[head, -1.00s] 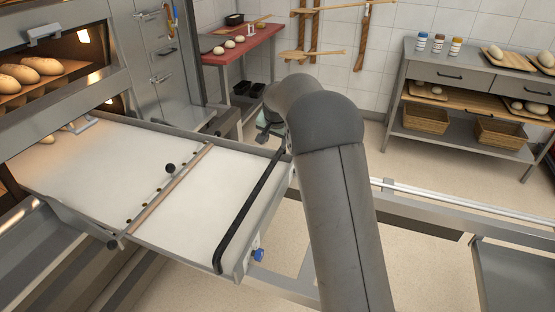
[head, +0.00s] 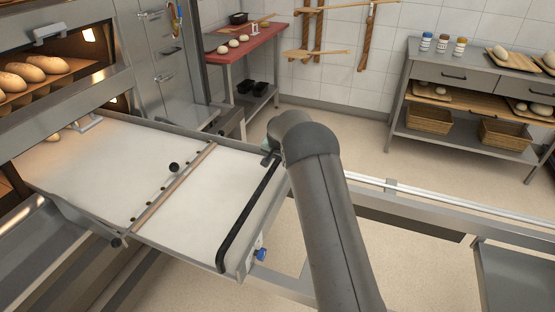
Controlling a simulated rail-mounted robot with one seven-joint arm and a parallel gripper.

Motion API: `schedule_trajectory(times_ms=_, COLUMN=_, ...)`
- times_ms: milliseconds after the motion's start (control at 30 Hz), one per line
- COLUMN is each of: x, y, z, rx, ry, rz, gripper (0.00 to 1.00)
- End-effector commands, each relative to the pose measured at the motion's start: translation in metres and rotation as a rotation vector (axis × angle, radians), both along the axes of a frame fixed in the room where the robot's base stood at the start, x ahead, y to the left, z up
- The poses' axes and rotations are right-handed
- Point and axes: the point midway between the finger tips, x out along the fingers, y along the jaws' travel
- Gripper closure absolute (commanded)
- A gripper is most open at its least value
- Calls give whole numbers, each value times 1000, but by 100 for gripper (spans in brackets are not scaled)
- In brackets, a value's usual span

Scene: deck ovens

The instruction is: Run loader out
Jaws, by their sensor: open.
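The loader (head: 105,165) is a long flat bed with a pale cloth top and metal side rails. Its left end reaches the mouth of the deck oven (head: 90,80), and its right end sticks out into the room. A wooden strip (head: 172,187) crosses the bed, with a black knob (head: 174,167) beside it. A black bar handle (head: 245,217) runs across the outer end. My gripper (head: 269,156) is at the far end of this handle, mostly hidden by my arm. It is open; whether it touches the bar I cannot tell.
Loaves (head: 35,70) sit in the lit upper deck. A red-topped table (head: 245,45) with dough stands behind. A shelf unit (head: 470,130) with baskets is at the back right. A metal rail (head: 430,200) crosses the right side; open floor lies behind it.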

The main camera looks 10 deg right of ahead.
Motion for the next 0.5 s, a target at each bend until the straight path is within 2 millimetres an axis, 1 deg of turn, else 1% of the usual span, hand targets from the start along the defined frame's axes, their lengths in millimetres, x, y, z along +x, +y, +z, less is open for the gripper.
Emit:
schedule_trajectory(times_ms=100, x=0, y=0, z=0, rx=0, ry=0, rz=0, gripper=57)
schedule_trajectory(times_ms=167, x=0, y=0, z=0, rx=0, ry=0, rz=0, gripper=74)
schedule_trajectory(times_ms=200, x=0, y=0, z=0, rx=0, ry=0, rz=0, gripper=85)
schedule_trajectory(times_ms=267, x=0, y=0, z=0, rx=0, ry=0, rz=0, gripper=100)
schedule_trajectory(times_ms=500, x=-2, y=-3, z=0, rx=0, ry=0, rz=0, gripper=100)
